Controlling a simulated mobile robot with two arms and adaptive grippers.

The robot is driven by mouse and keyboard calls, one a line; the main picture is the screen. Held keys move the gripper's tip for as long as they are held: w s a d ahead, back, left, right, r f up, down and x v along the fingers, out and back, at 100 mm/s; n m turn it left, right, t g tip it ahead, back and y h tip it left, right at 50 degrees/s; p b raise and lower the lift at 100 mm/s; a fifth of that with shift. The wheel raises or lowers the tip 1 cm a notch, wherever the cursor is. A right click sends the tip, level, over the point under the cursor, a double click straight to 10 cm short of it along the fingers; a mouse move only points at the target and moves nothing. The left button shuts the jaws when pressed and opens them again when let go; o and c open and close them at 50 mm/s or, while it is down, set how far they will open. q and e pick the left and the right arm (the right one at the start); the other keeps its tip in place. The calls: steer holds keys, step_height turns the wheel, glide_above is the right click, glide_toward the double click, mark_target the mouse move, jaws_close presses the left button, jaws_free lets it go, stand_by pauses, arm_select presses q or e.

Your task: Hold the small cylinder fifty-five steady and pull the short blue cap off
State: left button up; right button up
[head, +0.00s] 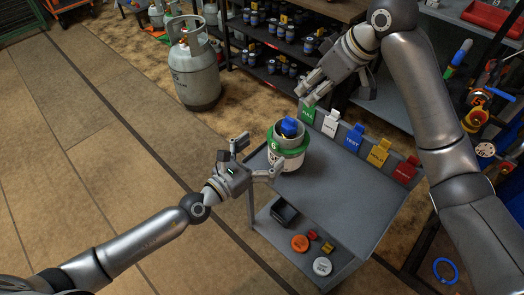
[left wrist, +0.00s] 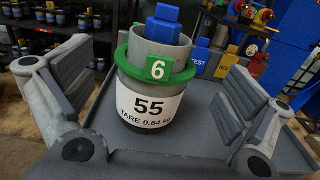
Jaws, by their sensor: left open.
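The small cylinder fifty-five (head: 287,160) stands upright at the back-left corner of the grey cart top. In the left wrist view its white label (left wrist: 150,108) reads 55 and TARE 0.64 kg. A green ring (left wrist: 124,55) with a 6 tag circles it below a grey collar. The short blue cap (head: 289,127) sits inside the collar; it also shows in the left wrist view (left wrist: 163,28). My left gripper (head: 260,157) is open, its fingers on either side of the cylinder, apart from it. My right gripper (head: 308,96) hangs above and behind the cylinder, not touching the cap.
Coloured tags, including a green one (head: 307,112) and a red one (head: 405,170), line the cart's back edge. The cart top (head: 330,205) is clear right of the cylinder. A lower shelf holds a black box (head: 284,212) and discs. A large gas cylinder (head: 193,75) stands on the floor.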

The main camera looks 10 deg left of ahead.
mark_target(284, 134)
arm_select(q)
steer(key=x, duration=1)
steer(key=shift+w+d, duration=0.2)
steer(key=shift+w, duration=0.1)
